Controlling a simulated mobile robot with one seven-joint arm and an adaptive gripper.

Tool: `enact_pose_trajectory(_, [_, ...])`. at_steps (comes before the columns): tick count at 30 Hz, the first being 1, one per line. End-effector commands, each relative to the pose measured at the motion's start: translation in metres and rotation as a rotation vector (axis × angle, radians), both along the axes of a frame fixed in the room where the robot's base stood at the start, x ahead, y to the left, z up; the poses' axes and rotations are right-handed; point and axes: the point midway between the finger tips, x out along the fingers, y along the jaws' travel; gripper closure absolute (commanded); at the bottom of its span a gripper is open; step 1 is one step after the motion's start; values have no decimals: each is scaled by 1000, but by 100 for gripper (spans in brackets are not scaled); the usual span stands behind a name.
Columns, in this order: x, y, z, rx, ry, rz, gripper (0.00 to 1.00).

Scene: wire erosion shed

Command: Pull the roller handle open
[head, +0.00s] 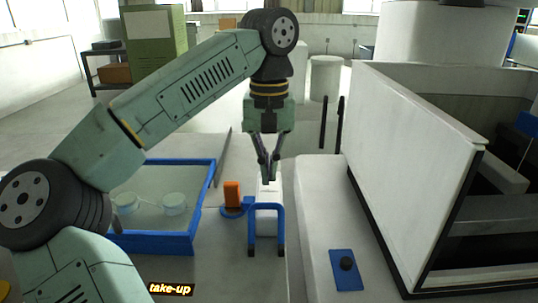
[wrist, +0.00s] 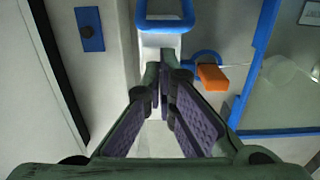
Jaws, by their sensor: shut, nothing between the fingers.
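A blue U-shaped handle (head: 266,209) stands on the front of a narrow white block (head: 267,195); the wrist view shows the handle (wrist: 165,26) at the top. Just beside it, an orange lever (head: 232,194) rises from a blue round part (head: 233,212); the wrist view shows the lever (wrist: 212,77) right of my fingers. The frames do not settle which of these is the roller handle. My gripper (head: 268,181) points down over the white block, behind the blue handle in the head view. Its fingers are shut and empty, and do not grip the handle or lever.
A blue-framed clear panel (head: 205,205) with round white parts under it lies to the left. A large white open-topped tank (head: 410,160) stands on the right. A blue plate with a black knob (head: 346,264) is on the front right surface. A "take-up" label shows at the bottom.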

Motion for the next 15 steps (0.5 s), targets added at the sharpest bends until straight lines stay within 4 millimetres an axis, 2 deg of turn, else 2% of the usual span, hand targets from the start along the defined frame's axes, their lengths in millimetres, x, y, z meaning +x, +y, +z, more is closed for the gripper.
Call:
enact_pose_trajectory(6, [-1,0,-33,1,0,-1,100])
enact_pose_trajectory(10, [-1,0,-44,0,1,0,100])
enact_pose_trajectory(15, [-1,0,-48,-1,0,0,100])
